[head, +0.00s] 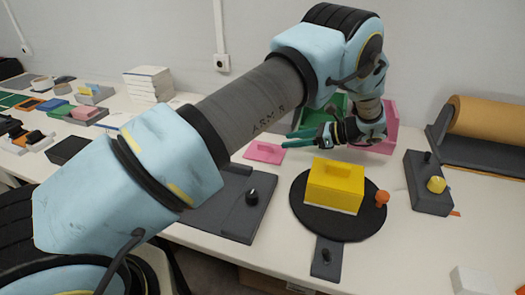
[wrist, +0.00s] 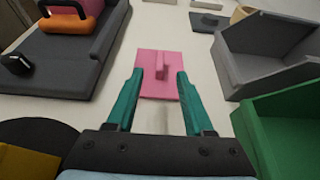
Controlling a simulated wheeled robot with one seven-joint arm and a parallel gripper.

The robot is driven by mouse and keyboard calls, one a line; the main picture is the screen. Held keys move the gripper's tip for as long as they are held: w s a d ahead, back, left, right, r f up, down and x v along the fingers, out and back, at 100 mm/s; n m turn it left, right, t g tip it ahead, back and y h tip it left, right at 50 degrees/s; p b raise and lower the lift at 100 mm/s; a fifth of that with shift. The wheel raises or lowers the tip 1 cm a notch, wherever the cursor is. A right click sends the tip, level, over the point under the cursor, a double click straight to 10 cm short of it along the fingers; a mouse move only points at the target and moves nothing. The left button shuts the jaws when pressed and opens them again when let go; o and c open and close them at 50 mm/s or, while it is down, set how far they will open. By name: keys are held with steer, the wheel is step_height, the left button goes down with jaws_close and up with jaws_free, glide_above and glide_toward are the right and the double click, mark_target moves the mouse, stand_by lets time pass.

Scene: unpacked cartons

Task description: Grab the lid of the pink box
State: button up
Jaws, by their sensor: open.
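The pink lid (head: 265,152) is a flat plate with a raised bar handle, lying on the white table left of my gripper in the head view. In the wrist view the pink lid (wrist: 157,80) lies straight ahead, its bar upright in the middle. My gripper (head: 291,140) is open and empty, its green fingers pointing toward the lid. In the wrist view my gripper (wrist: 158,80) has its fingertips spread to either side of the lid's handle, and I cannot tell their height above it. A pink box (head: 391,125) stands behind my wrist, partly hidden.
A green open box (wrist: 285,130) is close on the right in the wrist view, with a grey open box (wrist: 262,75) beyond it. A dark grey device (wrist: 60,65) lies left. A yellow box (head: 335,183) sits on a black round plate (head: 309,221).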

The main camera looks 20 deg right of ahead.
mark_target(279, 154)
steer(key=p+x, duration=0.1)
steer(key=x, duration=0.3)
steer(key=shift+w+a, duration=0.1)
steer(key=shift+a, duration=0.05)
steer(key=p+x, duration=0.3)
steer(key=x, duration=0.1)
steer(key=shift+w+f, duration=0.2)
steer(key=shift+w+a+f, duration=0.2)
steer(key=shift+a+f, duration=0.05)
steer(key=shift+f, duration=0.05)
jaws_close()
